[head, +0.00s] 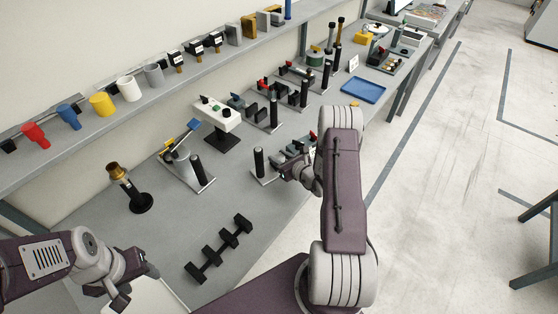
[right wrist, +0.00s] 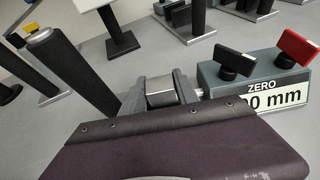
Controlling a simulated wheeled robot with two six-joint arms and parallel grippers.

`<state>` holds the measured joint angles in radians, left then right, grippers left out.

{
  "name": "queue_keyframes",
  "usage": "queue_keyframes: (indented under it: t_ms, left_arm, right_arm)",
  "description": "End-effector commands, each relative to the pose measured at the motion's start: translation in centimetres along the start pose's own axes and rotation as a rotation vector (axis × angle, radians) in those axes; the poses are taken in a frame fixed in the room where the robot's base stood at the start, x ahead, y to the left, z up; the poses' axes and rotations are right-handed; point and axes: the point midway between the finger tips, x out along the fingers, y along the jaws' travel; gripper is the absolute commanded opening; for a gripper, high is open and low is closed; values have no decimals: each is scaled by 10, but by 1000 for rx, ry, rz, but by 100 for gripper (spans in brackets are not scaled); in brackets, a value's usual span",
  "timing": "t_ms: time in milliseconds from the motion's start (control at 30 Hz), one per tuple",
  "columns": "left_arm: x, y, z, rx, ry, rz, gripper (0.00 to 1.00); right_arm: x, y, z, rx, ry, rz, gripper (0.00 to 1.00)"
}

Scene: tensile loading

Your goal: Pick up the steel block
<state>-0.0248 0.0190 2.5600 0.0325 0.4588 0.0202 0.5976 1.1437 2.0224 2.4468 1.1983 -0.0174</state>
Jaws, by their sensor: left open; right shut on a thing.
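My right gripper (right wrist: 160,95) is shut on a small shiny metal piece, which looks like the steel block (right wrist: 160,84), in the right wrist view. Its lower part is hidden by my wrist. In the head view my right gripper (head: 292,170) is low over the bench's right part, and the block cannot be made out there. My left gripper (head: 124,284) is open and apart from the bench items, at the lower left of the head view.
A grey gauge with a "ZERO" and "mm" display (right wrist: 262,94) stands close right of my right gripper. A black post (right wrist: 72,68) stands to its left. A black rack (head: 219,248) lies on the bench (head: 130,232). A blue tray (head: 363,90) is farther back.

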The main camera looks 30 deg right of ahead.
Motion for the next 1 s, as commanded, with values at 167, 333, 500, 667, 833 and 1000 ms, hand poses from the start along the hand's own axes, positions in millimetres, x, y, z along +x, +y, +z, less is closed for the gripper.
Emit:
queue_keyframes:
  t_ms: [167, 333, 500, 667, 833, 1000]
  left_arm:
    - [1, 0, 0, 0, 0, 0, 54]
    - [4, 0, 0, 0, 0, 0, 54]
    - [9, 0, 1, 0, 0, 0, 54]
    - [13, 0, 1, 0, 0, 0, 54]
    - [16, 0, 2, 0, 0, 0, 54]
    - [16, 0, 2, 0, 0, 0, 54]
  right_arm:
    - [-1, 0, 3, -1, 0, 0, 0]
    - [-8, 0, 22, -2, -4, -1, 0]
    - [-30, -13, 42, 0, -4, -7, 0]
    - [-66, -38, 51, -1, -4, -9, 0]
    - [-100, -61, 61, -2, -3, -7, 0]
    - [-119, -73, 67, -2, -2, -2, 0]
